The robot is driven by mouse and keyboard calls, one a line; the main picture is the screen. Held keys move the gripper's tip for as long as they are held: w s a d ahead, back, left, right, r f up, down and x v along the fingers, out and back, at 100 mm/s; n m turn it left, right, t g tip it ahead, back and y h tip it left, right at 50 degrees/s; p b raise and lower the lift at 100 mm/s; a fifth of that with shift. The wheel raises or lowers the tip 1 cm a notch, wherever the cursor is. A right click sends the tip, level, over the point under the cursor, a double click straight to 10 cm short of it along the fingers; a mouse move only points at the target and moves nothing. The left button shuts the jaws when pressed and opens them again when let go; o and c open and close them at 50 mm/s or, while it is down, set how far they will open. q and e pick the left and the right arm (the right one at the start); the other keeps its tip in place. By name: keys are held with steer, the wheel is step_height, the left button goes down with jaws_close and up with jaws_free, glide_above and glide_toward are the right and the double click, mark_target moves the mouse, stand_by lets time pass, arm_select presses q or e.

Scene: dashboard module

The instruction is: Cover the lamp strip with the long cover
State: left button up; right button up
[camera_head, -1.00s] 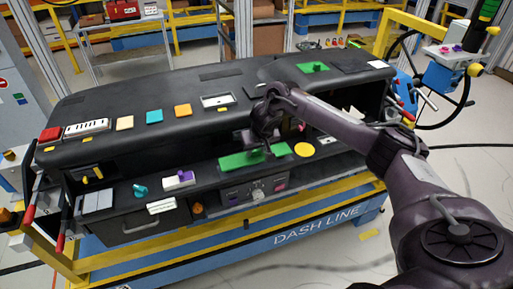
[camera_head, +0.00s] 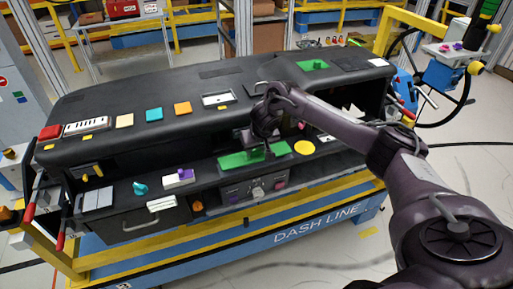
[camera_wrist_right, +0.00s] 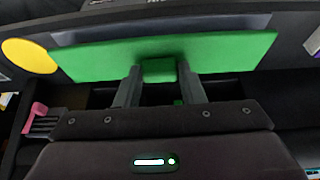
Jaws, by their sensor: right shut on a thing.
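The long cover (camera_wrist_right: 90,58) is a flat green bar with a small green knob (camera_wrist_right: 158,70) in its middle. My right gripper (camera_wrist_right: 158,82) is shut on that knob, one dark finger on each side. In the head view the cover (camera_head: 236,160) is at the dashboard's lower front ledge, partly hidden behind my right gripper (camera_head: 262,146). I cannot tell whether it touches the ledge. A grey-blue strip (camera_wrist_right: 160,24) shows along the cover's far edge in the wrist view. I cannot make out the lamp strip for certain. My left gripper is not in view.
A yellow disc (camera_head: 303,148) lies just right of the cover. A white block with a purple knob (camera_head: 179,178) and a teal knob (camera_head: 140,188) are to the left on the ledge. Another green piece (camera_head: 314,66) lies on the dashboard top (camera_head: 150,90).

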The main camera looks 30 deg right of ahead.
steer(key=shift+f, duration=0.5)
steer(key=o, duration=1.1)
steer(key=shift+r, duration=0.15)
